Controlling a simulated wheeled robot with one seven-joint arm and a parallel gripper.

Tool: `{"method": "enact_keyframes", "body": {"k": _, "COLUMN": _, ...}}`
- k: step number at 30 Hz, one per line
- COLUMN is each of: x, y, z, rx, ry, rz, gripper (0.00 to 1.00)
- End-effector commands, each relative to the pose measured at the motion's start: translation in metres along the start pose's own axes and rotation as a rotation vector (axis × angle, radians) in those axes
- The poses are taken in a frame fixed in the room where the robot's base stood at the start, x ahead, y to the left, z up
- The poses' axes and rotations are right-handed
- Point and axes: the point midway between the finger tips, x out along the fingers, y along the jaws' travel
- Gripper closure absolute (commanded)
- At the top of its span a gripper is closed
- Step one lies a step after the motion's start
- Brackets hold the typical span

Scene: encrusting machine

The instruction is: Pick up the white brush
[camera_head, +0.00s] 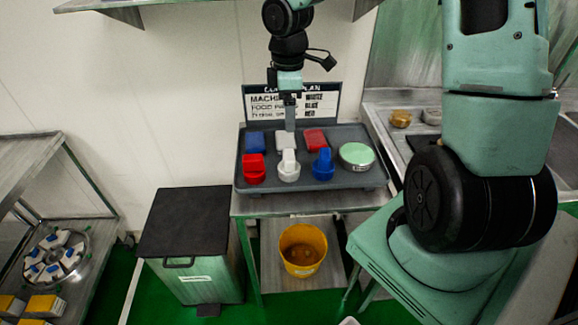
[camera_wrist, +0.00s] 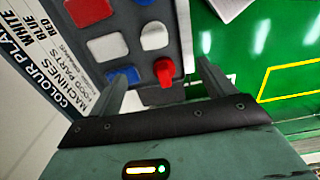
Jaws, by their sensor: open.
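The white brush (camera_head: 288,168) stands in the middle of the front row on a grey tray (camera_head: 362,182). A red brush (camera_head: 253,170) is on its left and a blue brush (camera_head: 323,166) on its right. My gripper (camera_head: 290,125) is above the tray, over the back row, its fingertip near the white brush's upper end in this view. In the wrist view my gripper (camera_wrist: 168,78) is open and empty. The white brush (camera_wrist: 154,36) lies ahead of the fingertips there, and the red brush (camera_wrist: 164,72) shows between them.
Flat blue (camera_head: 255,142), white (camera_head: 285,141) and red (camera_head: 315,138) pieces lie behind the brushes. A colour plan sign (camera_head: 262,103) stands at the tray's back. A round green-topped item (camera_head: 357,154) is at the tray's right. A bin (camera_head: 188,225) stands left of the table.

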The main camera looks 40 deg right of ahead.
Motion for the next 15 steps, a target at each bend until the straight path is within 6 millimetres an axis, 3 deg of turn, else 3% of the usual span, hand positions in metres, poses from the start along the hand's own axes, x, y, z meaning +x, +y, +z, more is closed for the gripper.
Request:
{"method": "enact_keyframes", "body": {"k": 5, "x": 0.013, "y": 0.008, "z": 0.006, "rx": -0.007, "ry": 0.002, "rz": -0.001, "gripper": 0.18}}
{"method": "enact_keyframes", "body": {"k": 15, "x": 0.083, "y": 0.006, "z": 0.005, "rx": -0.007, "ry": 0.001, "rz": -0.004, "gripper": 0.18}}
